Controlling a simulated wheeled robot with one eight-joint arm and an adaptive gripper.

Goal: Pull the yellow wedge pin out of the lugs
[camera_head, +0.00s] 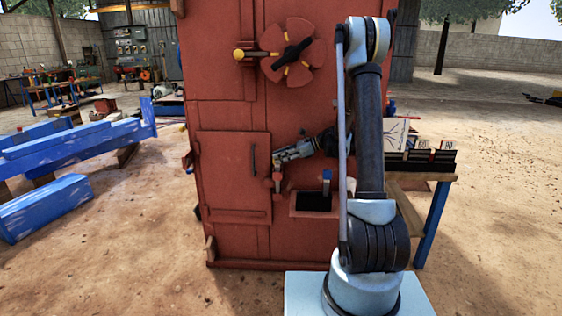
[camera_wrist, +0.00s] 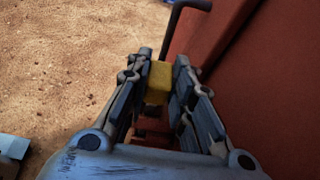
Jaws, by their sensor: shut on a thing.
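The yellow wedge pin (camera_wrist: 158,82) shows in the wrist view as a yellow block between my two fingertips. My gripper (camera_wrist: 160,78) is shut on it, with a finger against each side. Red metal parts, seemingly the lugs (camera_wrist: 151,136), show between the fingers behind the pin. In the head view my gripper (camera_head: 277,160) is at the right edge of the red door, just above a small red lug (camera_head: 277,184). The pin is hard to make out there. I cannot tell how far it sits in the lugs.
The red door (camera_head: 233,170) has a dark upright handle (camera_head: 254,160) left of my gripper; it also shows in the wrist view (camera_wrist: 176,28). Right of the lugs is a dark opening (camera_head: 313,203). A round handwheel (camera_head: 292,52) is above. A table (camera_head: 436,178) stands right.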

